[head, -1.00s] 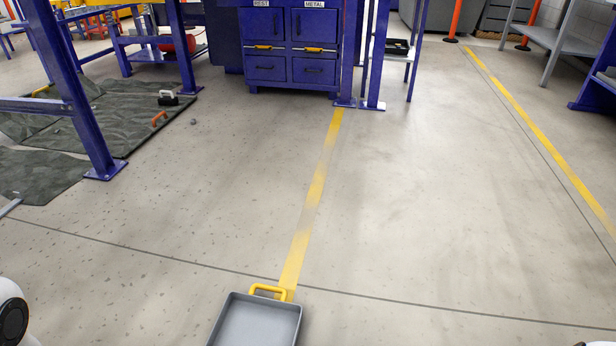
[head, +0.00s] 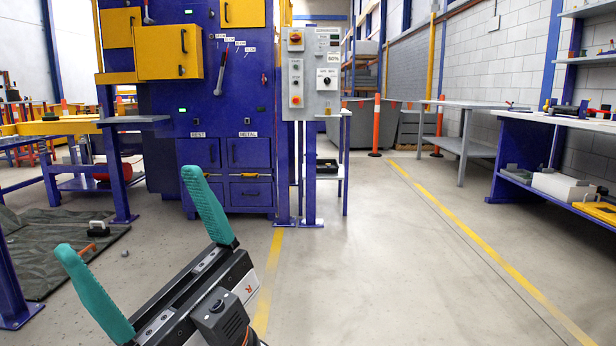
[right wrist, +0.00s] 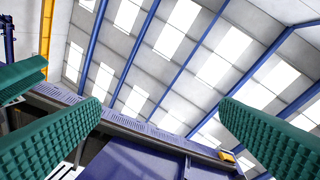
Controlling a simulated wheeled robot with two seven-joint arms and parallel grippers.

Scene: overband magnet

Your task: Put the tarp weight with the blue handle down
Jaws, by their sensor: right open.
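No tarp weight with a blue handle shows in these frames. A dark tarp (head: 50,262) lies on the floor at the left of the head view. On it are a weight with a black and white top (head: 98,229) and an orange handle (head: 86,249). My right gripper (head: 127,210) is raised in the lower left of the head view, its teal fingers wide apart with nothing between them. The right wrist view also shows its open, empty fingers (right wrist: 162,105) against the ceiling. Another green ribbed piece shows at that view's left edge; I cannot tell what it is. My left gripper is not recognisable.
A blue machine cabinet (head: 246,150) with yellow doors stands ahead, with a grey control box (head: 310,85) beside it. A blue post (head: 12,285) stands at the left. Benches (head: 575,125) line the right wall. The floor (head: 370,260) in the middle right is clear.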

